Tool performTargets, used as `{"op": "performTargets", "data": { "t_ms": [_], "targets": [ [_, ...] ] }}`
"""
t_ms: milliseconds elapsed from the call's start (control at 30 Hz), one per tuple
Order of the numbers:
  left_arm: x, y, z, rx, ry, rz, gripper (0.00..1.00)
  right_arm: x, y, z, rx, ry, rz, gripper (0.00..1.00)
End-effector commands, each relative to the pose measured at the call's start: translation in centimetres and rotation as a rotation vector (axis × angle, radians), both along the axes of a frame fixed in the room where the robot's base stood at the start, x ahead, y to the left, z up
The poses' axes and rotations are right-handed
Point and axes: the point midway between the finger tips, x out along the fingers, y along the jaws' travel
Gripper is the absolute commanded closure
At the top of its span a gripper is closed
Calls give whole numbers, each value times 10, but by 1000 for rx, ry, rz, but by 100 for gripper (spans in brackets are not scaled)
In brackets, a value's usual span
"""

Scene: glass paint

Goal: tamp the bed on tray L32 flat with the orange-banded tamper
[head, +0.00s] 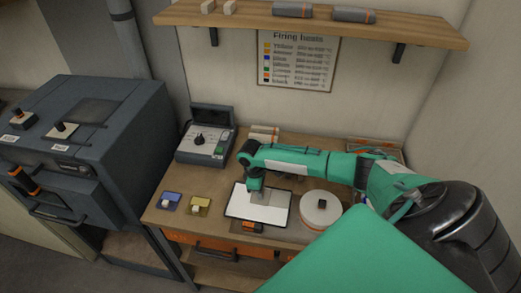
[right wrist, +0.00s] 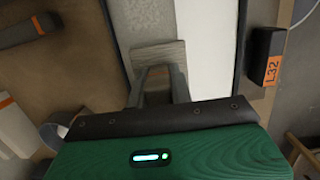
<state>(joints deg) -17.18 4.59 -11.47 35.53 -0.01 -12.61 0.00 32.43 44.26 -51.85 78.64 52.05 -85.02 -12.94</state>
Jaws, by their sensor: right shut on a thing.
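Tray L32 (head: 284,213) is a dark-rimmed tray with a white bed (head: 240,207) on the worktable, and its orange L32 label (right wrist: 272,71) shows in the right wrist view. My right gripper (head: 256,190) is over the middle of the bed. In the right wrist view my right gripper (right wrist: 158,88) is shut on the tamper (right wrist: 158,55), a grey-brown block with fine lines. My left gripper is out of view.
A round pale turntable-like disc (head: 320,212) stands right of the tray. A shelf (head: 320,22) hangs above.

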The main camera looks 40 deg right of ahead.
Motion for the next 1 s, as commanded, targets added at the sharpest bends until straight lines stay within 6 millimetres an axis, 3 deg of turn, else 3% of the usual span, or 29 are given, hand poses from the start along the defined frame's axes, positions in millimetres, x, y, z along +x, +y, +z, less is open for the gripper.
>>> {"op": "performTargets", "data": {
  "t_ms": [1000],
  "targets": [
    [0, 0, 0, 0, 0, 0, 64, 0, 0, -5, 0, -1, -1, 100]
  ]
}}
